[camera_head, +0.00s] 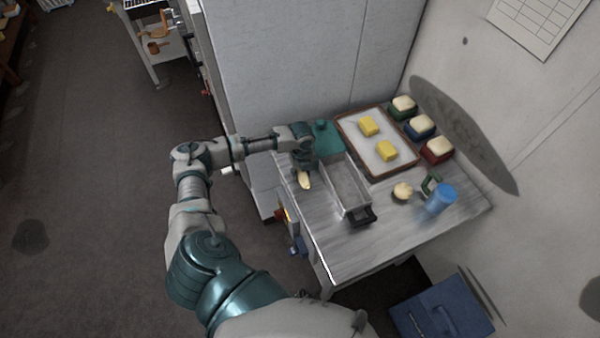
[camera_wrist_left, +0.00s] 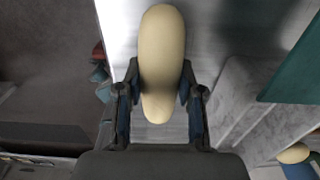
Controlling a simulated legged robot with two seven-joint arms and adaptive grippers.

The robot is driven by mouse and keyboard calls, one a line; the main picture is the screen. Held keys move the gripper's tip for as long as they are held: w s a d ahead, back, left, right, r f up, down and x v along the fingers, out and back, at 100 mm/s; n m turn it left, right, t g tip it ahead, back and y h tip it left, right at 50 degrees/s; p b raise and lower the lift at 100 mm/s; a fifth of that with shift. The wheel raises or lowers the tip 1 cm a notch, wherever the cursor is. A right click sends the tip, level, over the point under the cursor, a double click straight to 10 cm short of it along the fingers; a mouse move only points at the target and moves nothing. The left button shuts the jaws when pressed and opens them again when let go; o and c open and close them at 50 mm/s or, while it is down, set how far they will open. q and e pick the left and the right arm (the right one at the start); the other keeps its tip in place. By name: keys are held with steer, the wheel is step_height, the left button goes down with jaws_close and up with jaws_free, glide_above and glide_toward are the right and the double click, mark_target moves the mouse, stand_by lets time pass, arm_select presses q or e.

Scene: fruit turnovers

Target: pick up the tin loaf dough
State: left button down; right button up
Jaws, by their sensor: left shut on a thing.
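The tin loaf dough is a pale, elongated piece (camera_head: 304,181) at the left side of the metal table. My left gripper (camera_head: 304,172) is at it, with the dough showing below the fingers in the head view. In the left wrist view the dough (camera_wrist_left: 160,60) lies lengthwise between the two fingers of the left gripper (camera_wrist_left: 160,100), which are shut on it. Whether the dough touches the table top is hard to tell. My right gripper is not in view.
A grey metal tin (camera_head: 349,187) stands just right of the dough. A tray (camera_head: 400,166) with two yellow blocks lies behind it, near several coloured boxes with pale tops. The table's front (camera_head: 400,243) is clear.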

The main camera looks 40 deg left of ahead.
mark_target(300, 170)
arm_select(q)
steer(key=shift+r, duration=0.45)
steer(key=shift+a+r, duration=0.25)
steer(key=shift+r, duration=0.9)
steer(key=s+a, duration=0.2)
steer(key=s, duration=0.5)
steer(key=s+a+r+b, duration=0.1)
steer(key=s+a, duration=0.1)
steer(key=s, duration=0.6)
steer(key=shift+s+b, duration=0.3)
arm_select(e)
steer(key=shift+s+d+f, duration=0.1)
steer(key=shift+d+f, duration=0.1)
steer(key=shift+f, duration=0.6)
arm_select(q)
steer(key=shift+a, duration=0.1)
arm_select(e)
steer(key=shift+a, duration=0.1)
